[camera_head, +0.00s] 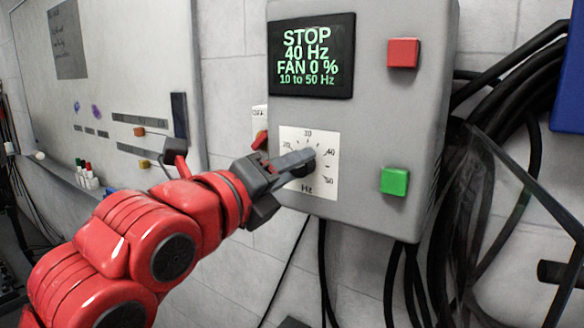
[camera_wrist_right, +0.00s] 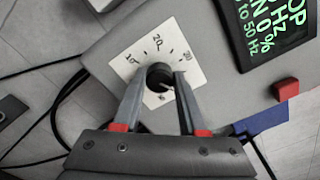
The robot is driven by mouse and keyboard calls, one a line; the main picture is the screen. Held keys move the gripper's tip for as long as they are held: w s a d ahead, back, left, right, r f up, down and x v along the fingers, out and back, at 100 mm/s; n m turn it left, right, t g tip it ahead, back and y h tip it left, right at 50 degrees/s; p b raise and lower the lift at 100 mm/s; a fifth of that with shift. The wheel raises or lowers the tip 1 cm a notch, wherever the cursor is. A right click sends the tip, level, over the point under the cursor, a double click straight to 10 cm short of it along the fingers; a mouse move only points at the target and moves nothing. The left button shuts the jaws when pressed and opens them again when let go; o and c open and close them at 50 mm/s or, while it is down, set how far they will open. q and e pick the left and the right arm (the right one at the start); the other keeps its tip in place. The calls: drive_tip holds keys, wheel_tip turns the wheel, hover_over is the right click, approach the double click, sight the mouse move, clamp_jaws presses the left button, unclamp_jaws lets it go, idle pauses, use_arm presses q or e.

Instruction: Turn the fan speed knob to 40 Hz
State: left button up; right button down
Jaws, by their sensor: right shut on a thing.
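The fan speed knob (camera_wrist_right: 159,77) is a round black knob on a white dial plate (camera_head: 331,178) marked around 20 to 50 with "Hz" below. The plate is on the front of a grey control box (camera_head: 372,203). My right gripper (camera_head: 308,157) reaches the knob from the left; its fingers (camera_wrist_right: 157,82) lie on both sides of the knob and are shut on it. The fingers hide part of the knob and dial. The display (camera_head: 311,57) reads "STOP, 40 Hz, FAN 0 %, 10 to 50 Hz". My left gripper is not in view.
A red button (camera_head: 403,53) and a green button (camera_head: 394,181) are on the box's right side. A red-handled switch (camera_head: 261,139) is at its left edge. Black cables (camera_head: 500,110) hang on the right. A whiteboard (camera_head: 115,60) is on the left.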

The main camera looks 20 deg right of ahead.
drive_tip(key=shift+f, duration=0.15)
drive_tip(key=shift+c, duration=2.2)
unclamp_jaws()
drive_tip(key=p+v, duration=0.7)
drive_tip(key=v, duration=1)
drive_tip(key=shift+s+a, duration=0.2)
drive_tip(key=shift+p, duration=0.3)
